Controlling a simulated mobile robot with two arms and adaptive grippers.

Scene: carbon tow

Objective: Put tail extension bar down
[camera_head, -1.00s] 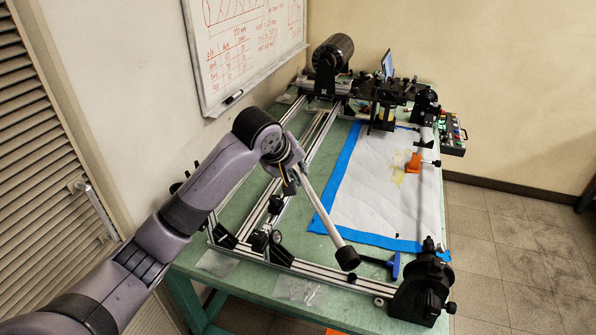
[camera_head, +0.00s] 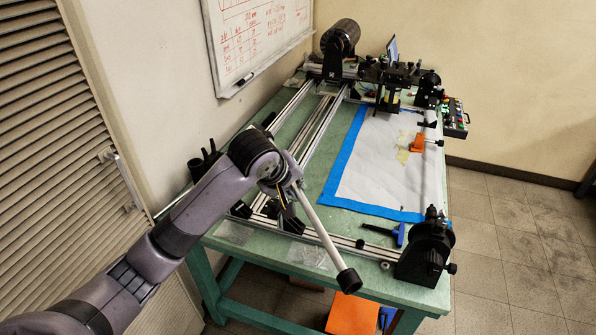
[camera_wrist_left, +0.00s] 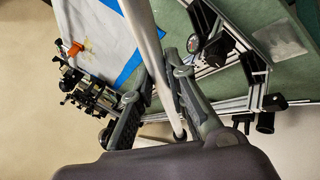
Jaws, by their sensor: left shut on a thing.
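The tail extension bar (camera_head: 321,235) is a slim silver tube with a black end cap. In the head view it slants down to the right, and its capped end appears in front of the table's near edge. My left gripper (camera_head: 289,190) is shut on the bar near its upper end. In the left wrist view the bar (camera_wrist_left: 145,38) runs between the two fingers of the left gripper (camera_wrist_left: 160,85). The grasp is partly hidden by my arm in the head view. My right gripper is not in view.
A green table (camera_head: 300,262) carries a winding machine with aluminium rails and a black tailstock (camera_head: 427,250). A white sheet edged with blue tape (camera_head: 372,207) covers its right part. A blue-handled tool (camera_head: 399,235) lies near the front. An orange box (camera_head: 343,312) shows below the table.

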